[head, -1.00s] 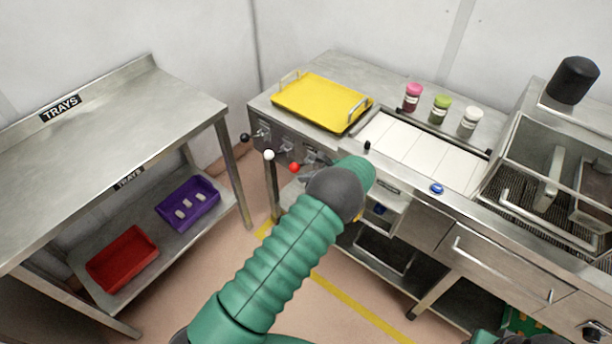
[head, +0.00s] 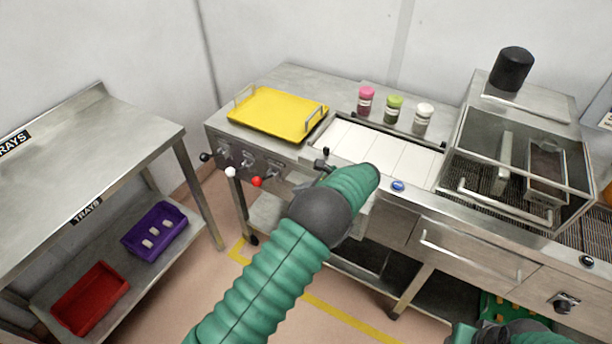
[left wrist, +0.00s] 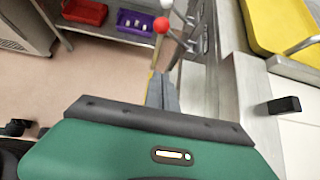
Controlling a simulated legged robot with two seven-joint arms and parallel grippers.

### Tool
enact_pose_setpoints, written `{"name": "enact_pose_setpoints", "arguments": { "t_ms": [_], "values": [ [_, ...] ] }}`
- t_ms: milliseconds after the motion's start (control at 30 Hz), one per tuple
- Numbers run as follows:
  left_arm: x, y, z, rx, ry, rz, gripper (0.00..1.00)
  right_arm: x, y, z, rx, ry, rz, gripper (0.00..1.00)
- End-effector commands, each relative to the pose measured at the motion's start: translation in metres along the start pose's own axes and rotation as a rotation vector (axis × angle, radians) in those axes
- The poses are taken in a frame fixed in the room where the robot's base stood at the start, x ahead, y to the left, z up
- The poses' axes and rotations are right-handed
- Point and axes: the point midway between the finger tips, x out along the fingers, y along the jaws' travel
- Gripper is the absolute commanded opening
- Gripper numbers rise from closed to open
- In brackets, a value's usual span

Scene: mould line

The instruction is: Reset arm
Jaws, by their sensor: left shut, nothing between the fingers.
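My left arm reaches up from the bottom of the head view, green and ribbed with a dark joint. My left gripper (left wrist: 162,92) shows in the left wrist view as two grey fingers shut together with nothing between them. In the head view the left gripper (head: 322,166) is mostly hidden behind my arm, by the counter's front edge. A black knob (left wrist: 285,105) stands to its right in the wrist view. Part of my right arm shows at the bottom right of the head view; its gripper is out of the picture.
A yellow tray (head: 277,112) lies on the counter, above levers with white (head: 230,172) and red (head: 257,182) balls. Purple (head: 154,231) and red (head: 90,298) trays sit on the left table's lower shelf.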

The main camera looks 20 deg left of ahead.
Motion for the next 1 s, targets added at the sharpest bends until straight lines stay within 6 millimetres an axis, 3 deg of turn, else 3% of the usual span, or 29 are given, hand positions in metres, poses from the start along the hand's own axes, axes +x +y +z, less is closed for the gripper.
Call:
{"name": "enact_pose_setpoints", "arguments": {
  "t_ms": [167,267,367,500,600,700,833,1000],
  "values": [
    [0.001,0.003,0.002,-0.018,0.015,0.004,0.00,0.000,0.000,0.000,0.001,0.000,0.000,0.36],
    [-0.003,0.023,0.002,-0.139,0.116,0.029,0.00,0.000,0.000,0.000,0.000,0.000,0.000,0.36],
    [-0.020,0.067,-0.004,-0.405,0.310,0.093,0.00,0.000,0.000,0.000,0.000,0.000,0.000,0.36],
    [-0.068,0.144,-0.021,-0.892,0.590,0.249,0.00,0.000,0.000,0.000,0.000,0.000,0.000,0.36],
    [-0.097,0.196,-0.031,-1.215,0.718,0.376,0.00,0.000,0.000,0.000,0.000,0.000,0.000,0.36],
    [-0.113,0.233,-0.037,-1.456,0.782,0.475,0.00,0.000,0.000,0.000,0.000,0.000,0.000,0.36],
    [-0.119,0.256,-0.042,-1.607,0.809,0.540,0.00,0.000,0.000,0.000,0.000,0.000,0.000,0.36],
    [-0.119,0.258,-0.043,-1.625,0.811,0.548,0.00,0.000,0.000,0.000,0.001,0.000,0.000,0.36]
  ]
}}
